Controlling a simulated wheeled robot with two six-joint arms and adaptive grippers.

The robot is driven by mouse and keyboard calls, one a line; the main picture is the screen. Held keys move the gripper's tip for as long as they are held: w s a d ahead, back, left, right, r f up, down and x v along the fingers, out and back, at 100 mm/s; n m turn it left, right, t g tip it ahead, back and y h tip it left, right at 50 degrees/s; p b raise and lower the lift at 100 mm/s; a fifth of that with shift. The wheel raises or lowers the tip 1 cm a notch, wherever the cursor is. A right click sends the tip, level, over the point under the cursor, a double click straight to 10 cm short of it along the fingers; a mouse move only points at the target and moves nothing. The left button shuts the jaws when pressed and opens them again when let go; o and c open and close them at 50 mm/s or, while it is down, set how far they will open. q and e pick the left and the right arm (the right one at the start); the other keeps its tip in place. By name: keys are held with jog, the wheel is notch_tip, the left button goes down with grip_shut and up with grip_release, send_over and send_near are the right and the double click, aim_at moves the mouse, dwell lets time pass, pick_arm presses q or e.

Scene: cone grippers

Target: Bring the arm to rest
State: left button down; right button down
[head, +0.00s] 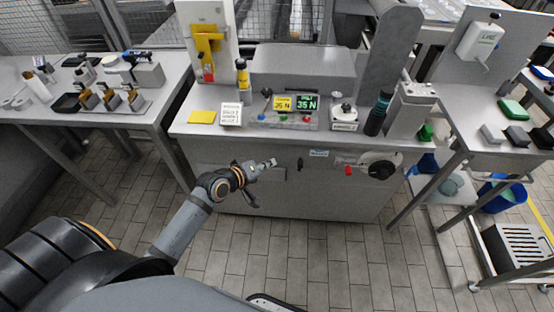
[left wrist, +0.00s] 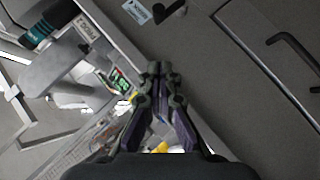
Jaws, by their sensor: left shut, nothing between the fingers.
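My left gripper (head: 268,164) shows in the head view in front of the grey cabinet of the middle workstation, below its top edge. Its arm reaches up from the lower left. In the left wrist view the fingers of my left gripper (left wrist: 159,68) come together at the tips, with nothing between them. The gripper appears apart from the cabinet front. My right gripper is not in view.
The middle workstation (head: 230,127) carries a display (head: 307,103), a dark bottle (head: 377,114) and a yellow pad (head: 202,117). A black handwheel (head: 378,166) is on its front. Side tables stand left and right. The tiled floor (head: 270,245) in front is clear.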

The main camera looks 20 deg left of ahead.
pick_arm(q)
jog(key=shift+v, duration=1.05)
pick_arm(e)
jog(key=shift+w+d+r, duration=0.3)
pick_arm(q)
jog(key=shift+f, duration=0.1)
